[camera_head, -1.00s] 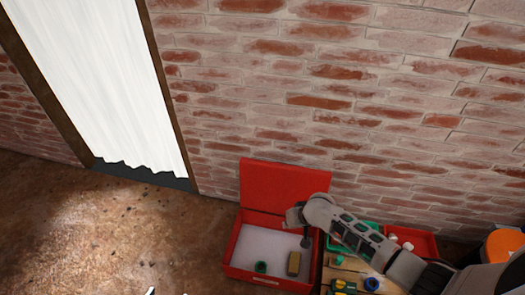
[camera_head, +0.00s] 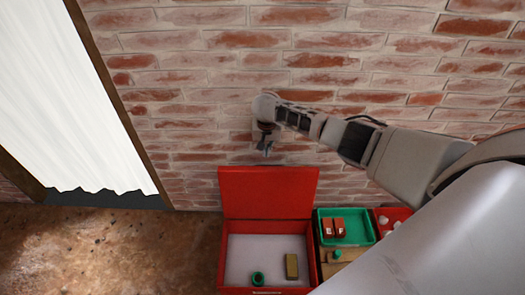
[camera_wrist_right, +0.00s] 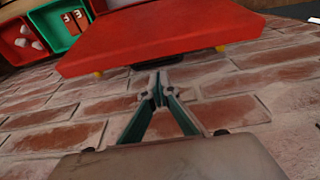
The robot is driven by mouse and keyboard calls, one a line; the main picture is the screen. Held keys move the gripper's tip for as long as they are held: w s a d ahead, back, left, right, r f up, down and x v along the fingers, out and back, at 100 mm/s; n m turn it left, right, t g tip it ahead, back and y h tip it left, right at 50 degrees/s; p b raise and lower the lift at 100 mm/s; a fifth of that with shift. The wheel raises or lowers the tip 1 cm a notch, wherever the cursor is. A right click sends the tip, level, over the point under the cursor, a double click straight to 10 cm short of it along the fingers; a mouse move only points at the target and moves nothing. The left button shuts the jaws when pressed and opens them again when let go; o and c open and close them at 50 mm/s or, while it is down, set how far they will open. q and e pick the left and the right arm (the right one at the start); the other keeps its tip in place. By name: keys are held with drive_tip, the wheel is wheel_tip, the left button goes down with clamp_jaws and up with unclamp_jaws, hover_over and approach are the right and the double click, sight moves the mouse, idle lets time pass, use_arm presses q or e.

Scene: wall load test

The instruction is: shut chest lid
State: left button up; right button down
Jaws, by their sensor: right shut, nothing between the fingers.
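The red chest (camera_head: 224,262) stands on the floor by the brick wall with its lid (camera_head: 268,192) upright and open. Inside lie a green ring-shaped thing (camera_head: 258,278) and a yellowish block (camera_head: 291,266) on a pale bottom. My right gripper (camera_head: 265,150) is shut and empty, just above the lid's top edge and in front of the wall. In the right wrist view the shut fingertips (camera_wrist_right: 157,80) point toward the red lid (camera_wrist_right: 160,38), with a gap of wall visible near them. My left gripper is not in view.
Right of the chest are a green tray (camera_head: 322,226) with red boxes and a red tray (camera_head: 380,222) with white pieces. The brick wall (camera_head: 200,140) rises close behind. A white curtain (camera_head: 70,100) hangs at left; the floor (camera_head: 110,250) there is clear.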

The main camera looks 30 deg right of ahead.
use_arm(q)
drive_tip(key=b, duration=0.1)
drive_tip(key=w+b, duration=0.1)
drive_tip(key=b, duration=0.1)
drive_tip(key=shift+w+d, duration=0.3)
use_arm(e)
drive_tip(key=f, duration=0.4)
drive_tip(key=w+f, duration=0.1)
drive_tip(key=f, duration=0.1)
drive_tip(key=shift+d+f, duration=0.25)
drive_tip(key=shift+f, duration=0.1)
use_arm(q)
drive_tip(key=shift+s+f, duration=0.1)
use_arm(e)
drive_tip(key=shift+r, duration=0.1)
